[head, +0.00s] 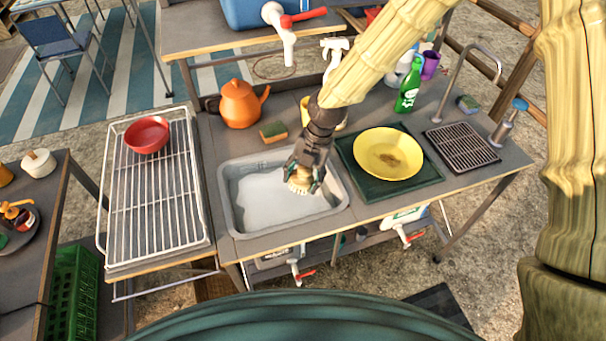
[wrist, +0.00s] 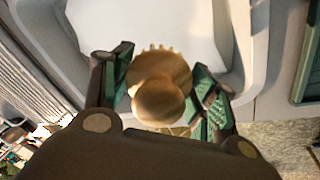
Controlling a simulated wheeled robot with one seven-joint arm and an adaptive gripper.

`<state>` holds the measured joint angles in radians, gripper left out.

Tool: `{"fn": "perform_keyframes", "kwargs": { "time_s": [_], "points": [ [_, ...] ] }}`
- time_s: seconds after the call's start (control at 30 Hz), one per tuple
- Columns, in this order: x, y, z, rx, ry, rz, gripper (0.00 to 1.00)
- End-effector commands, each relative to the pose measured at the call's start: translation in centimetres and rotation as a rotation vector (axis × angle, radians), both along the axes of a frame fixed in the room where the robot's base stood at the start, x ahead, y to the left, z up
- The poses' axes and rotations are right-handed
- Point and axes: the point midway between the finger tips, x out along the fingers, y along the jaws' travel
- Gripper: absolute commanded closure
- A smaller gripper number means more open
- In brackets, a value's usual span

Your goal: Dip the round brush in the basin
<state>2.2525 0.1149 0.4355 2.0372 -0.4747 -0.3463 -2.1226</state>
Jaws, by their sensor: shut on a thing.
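My gripper (head: 304,174) is shut on the round brush (head: 299,181), which has a wooden head and pale bristles. In the head view the brush hangs over the right part of the grey basin (head: 228,206), bristles downward. The basin holds a pale, whitish liquid (head: 265,203). In the wrist view the brush's round wooden knob (wrist: 160,98) sits between the green-padded fingers of my gripper (wrist: 163,100), with the basin (wrist: 245,45) beyond. I cannot tell whether the bristles touch the liquid.
A yellow plate (head: 388,153) lies on a dark green tray (head: 350,178) to the right of the basin. A sponge (head: 273,132) and an orange teapot (head: 240,103) stand behind the basin. A wire rack (head: 150,215) with a red bowl (head: 147,134) is at left. A green bottle (head: 410,88) stands behind the plate.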

Motion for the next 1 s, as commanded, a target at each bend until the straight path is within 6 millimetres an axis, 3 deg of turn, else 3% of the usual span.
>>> {"fn": "perform_keyframes", "kwargs": {
  "time_s": [1.0],
  "points": [
    [0.0, 0.0, -7.6, 0.0, 0.0, -0.002, 0.61]
  ]
}}
